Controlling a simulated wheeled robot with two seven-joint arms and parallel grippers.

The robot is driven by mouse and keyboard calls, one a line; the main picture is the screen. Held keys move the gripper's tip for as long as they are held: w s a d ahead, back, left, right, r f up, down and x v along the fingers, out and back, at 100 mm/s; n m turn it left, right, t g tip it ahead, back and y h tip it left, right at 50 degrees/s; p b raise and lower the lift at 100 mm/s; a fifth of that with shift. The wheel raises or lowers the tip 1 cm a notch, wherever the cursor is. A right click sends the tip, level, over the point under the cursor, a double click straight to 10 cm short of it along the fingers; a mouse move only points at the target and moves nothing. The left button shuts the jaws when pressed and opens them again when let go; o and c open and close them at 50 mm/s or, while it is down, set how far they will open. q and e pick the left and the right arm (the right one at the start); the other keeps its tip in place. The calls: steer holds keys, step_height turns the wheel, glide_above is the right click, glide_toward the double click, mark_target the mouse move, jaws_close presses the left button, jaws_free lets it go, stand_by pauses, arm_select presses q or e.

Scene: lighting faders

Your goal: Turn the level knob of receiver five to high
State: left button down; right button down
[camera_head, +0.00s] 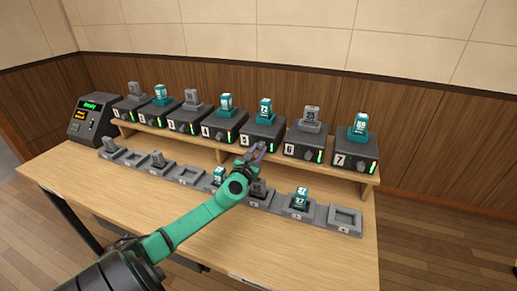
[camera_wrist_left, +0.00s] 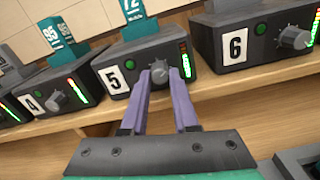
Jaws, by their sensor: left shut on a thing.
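Receiver five (camera_head: 262,132) is a dark box on the raised shelf, with a teal block marked 72 (camera_head: 265,109) standing on top. The gripper (camera_head: 257,153) hides the knob in the head view. My right gripper is not in view.
Receiver six (camera_head: 305,144) stands close on the right and receiver four (camera_head: 221,126) on the left. Grey trays, some holding blocks, line the table below, such as the empty tray (camera_head: 345,217) at right. A ready-lit console (camera_head: 91,119) stands far left.

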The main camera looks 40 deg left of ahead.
arm_select(q)
steer(key=m+p, duration=0.1)
steer(key=m, duration=0.2)
steer(key=shift+m+p, duration=0.4)
steer(key=m+p, duration=0.2)
steer(key=m, duration=0.2)
steer(key=shift+m, duration=0.3)
steer(key=m+p, duration=0.2)
steer(key=m, duration=0.2)
steer(key=shift+p, duration=0.4)
steer(key=shift+s+m+p, duration=0.1)
steer(key=shift+m+p, duration=0.6)
steer(key=shift+m, duration=1)
steer(key=c, duration=0.7)
jaws_free()
